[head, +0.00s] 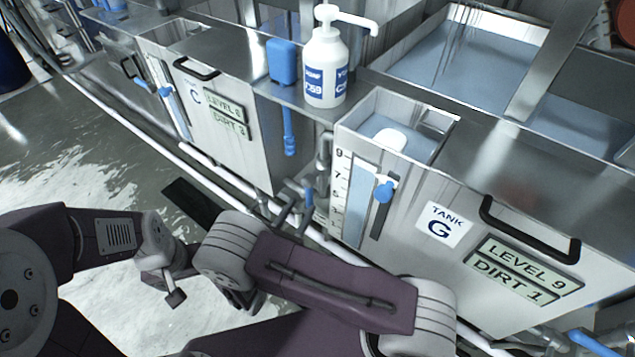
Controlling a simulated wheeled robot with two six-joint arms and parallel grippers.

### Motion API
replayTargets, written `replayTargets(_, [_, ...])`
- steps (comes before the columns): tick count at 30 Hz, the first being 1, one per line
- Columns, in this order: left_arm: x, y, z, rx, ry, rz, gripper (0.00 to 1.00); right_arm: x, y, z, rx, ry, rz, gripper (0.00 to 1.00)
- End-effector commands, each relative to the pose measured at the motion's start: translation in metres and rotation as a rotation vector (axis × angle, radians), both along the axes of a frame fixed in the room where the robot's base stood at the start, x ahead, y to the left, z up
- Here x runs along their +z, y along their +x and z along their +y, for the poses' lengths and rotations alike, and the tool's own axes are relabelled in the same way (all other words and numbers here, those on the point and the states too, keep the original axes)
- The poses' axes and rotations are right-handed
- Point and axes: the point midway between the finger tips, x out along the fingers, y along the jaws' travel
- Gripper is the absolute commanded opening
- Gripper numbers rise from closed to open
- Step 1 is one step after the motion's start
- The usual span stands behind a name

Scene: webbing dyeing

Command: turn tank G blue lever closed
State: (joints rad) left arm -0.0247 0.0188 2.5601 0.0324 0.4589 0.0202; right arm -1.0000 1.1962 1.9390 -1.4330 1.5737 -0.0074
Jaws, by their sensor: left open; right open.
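Tank G (410,222) is a pale metal tank front with a "TANK G" label at centre right. A blue knob (384,190) sits on a dark vertical slot beside the number scale on the tank front. My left gripper (172,284) is open and empty over the floor at lower left, well apart from the lever.
A tank labelled C (232,150) stands to the left with its own blue handle. A white pump bottle (327,60) and a blue box (282,62) stand on the ledge. A black handle (530,232) juts from tank G. Pipes run along the tanks' base; wet floor (70,150) is open at left.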

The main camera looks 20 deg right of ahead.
Motion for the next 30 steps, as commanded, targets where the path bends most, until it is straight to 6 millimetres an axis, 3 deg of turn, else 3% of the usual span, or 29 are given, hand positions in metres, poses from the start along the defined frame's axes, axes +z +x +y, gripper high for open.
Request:
replayTargets(12, [-0.010,0.000,0.000,0.000,0.000,0.000,1.00,-0.001,0.057,-0.051,-0.006,0.002,0.001,0.41])
replayTargets(23, [-0.010,0.000,0.000,0.000,0.000,0.000,1.00,0.000,0.065,-0.058,-0.003,0.002,0.001,0.41])
replayTargets(27, [-0.010,0.000,0.000,0.000,0.000,0.000,1.00,0.000,0.065,-0.057,-0.003,0.002,0.001,0.05])
replayTargets(28, [-0.010,0.000,0.000,0.000,0.000,0.000,1.00,0.000,0.065,-0.057,-0.003,0.002,0.001,0.00])
replayTargets(30, [-0.010,0.000,0.000,0.000,0.000,0.000,1.00,0.000,0.065,-0.057,-0.003,0.002,0.001,0.00])
